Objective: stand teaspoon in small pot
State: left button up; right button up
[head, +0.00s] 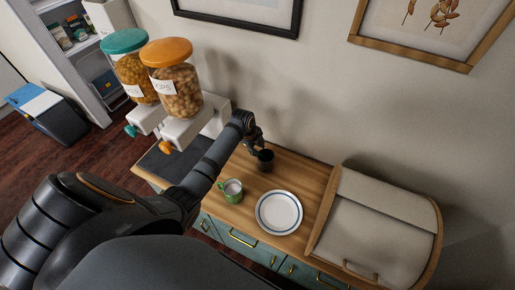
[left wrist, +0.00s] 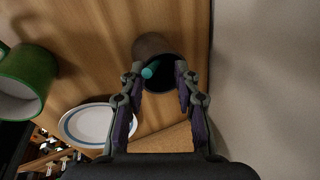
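A small dark pot (head: 265,160) stands on the wooden counter near the wall, and it also shows in the left wrist view (left wrist: 157,43) with its dark mouth facing the camera. A teal rounded end (left wrist: 150,70) shows at the pot's mouth; it looks like the teaspoon's handle, leaning to the left side, with the rest hidden inside. My left gripper (head: 257,145) is close to the pot. In the left wrist view its fingers (left wrist: 158,74) are spread apart with nothing held between them; the teal end lies near the left fingertip. My right gripper is out of view.
A green mug (head: 231,191) and a white plate with a blue rim (head: 279,212) stand nearer the counter's front. A bread box (head: 380,222) fills the right end. Two dispensers with jars (head: 176,90) stand at the left. The wall is close behind the pot.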

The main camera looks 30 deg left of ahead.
pick_arm(q)
jog(key=shift+r, duration=0.2)
jog(key=shift+a+r, duration=0.1)
jog(key=shift+r, duration=0.25)
jog(key=d+b+v, duration=0.1)
jog(key=b+v, duration=0.1)
jog(key=v, duration=0.9)
jog(key=shift+a+b, duration=0.3)
jog(key=shift+a, duration=0.2)
jog(key=shift+s, duration=0.15)
